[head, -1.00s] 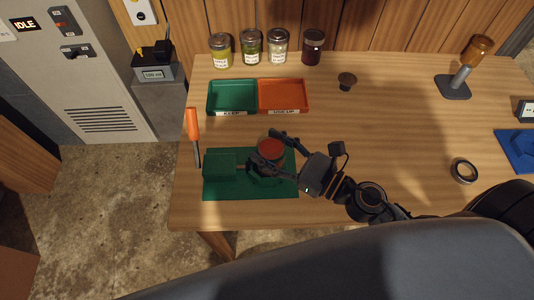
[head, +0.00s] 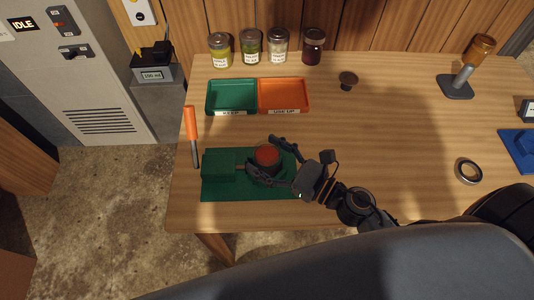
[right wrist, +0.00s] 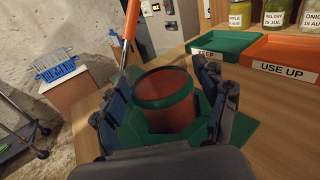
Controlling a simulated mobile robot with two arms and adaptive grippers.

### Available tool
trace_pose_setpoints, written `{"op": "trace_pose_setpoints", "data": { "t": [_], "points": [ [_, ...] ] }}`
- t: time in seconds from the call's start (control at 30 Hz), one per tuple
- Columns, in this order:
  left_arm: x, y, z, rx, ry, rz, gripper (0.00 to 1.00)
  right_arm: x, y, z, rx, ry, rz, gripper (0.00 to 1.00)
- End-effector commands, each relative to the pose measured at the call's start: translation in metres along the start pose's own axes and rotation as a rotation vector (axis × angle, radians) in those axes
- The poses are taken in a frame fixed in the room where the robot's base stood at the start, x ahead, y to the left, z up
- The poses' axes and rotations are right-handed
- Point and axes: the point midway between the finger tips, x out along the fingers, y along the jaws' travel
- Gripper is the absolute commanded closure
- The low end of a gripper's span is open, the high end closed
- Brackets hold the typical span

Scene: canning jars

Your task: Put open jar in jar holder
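The open jar (head: 267,154) is upright with red contents showing at its top. It stands at the green jar holder (head: 219,164), beside the holder's block and over its base plate. In the right wrist view the jar (right wrist: 168,112) shows a greenish rim and dark red sides; its bottom is partly hidden. My right gripper (head: 262,154) reaches in from the right with one finger on each side of the jar. The fingers are spread, with a gap visible beside the jar in the right wrist view (right wrist: 163,85). My left gripper is not in view.
A green tray (head: 231,81) and an orange tray (head: 283,80) lie behind. Several lidded jars (head: 278,45) line the back. A metal ring (head: 469,171) lies right. The table's middle right is clear.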

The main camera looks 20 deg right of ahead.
Motion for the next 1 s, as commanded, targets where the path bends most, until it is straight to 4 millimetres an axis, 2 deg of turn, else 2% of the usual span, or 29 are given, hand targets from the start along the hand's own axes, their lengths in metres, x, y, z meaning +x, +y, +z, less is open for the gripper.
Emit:
{"op": "trace_pose_setpoints", "data": {
  "t": [0.5,0.67,1.0],
  "points": [
    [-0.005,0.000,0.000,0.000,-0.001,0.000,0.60,0.000,0.000,0.005,0.000,0.000,0.000,0.23],
    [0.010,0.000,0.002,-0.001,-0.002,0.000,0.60,-0.022,0.000,-0.002,0.003,0.003,-0.001,0.23],
    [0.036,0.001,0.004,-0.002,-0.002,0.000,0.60,-0.086,0.000,-0.002,0.004,0.003,-0.002,0.23]
  ]
}}
